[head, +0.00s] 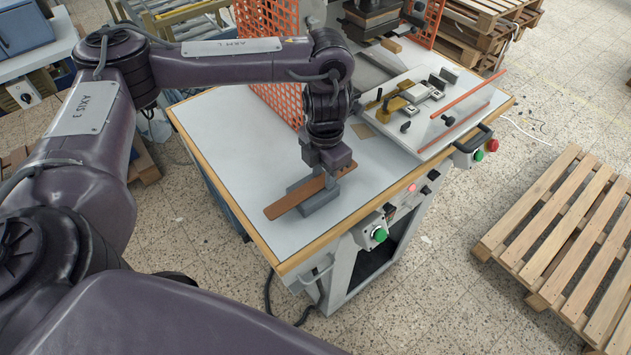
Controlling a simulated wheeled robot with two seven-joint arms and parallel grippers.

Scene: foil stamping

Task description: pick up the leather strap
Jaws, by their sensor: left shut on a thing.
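The leather strap (292,198) is a long, flat brown piece lying diagonally near the front left part of the worktable. The fingertips are partly hidden by the gripper body. The strap's left end sticks out toward the front edge. Its right end shows just past the gripper. My right gripper is not in view.
The white table (225,130) has a wooden edge. A stamping machine (370,18) stands at the back, with an orange mesh guard (280,95) at its left. A clear panel with brass fittings (400,101) lies to the right. Green and red buttons line the front. Pallets (560,240) lie at right.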

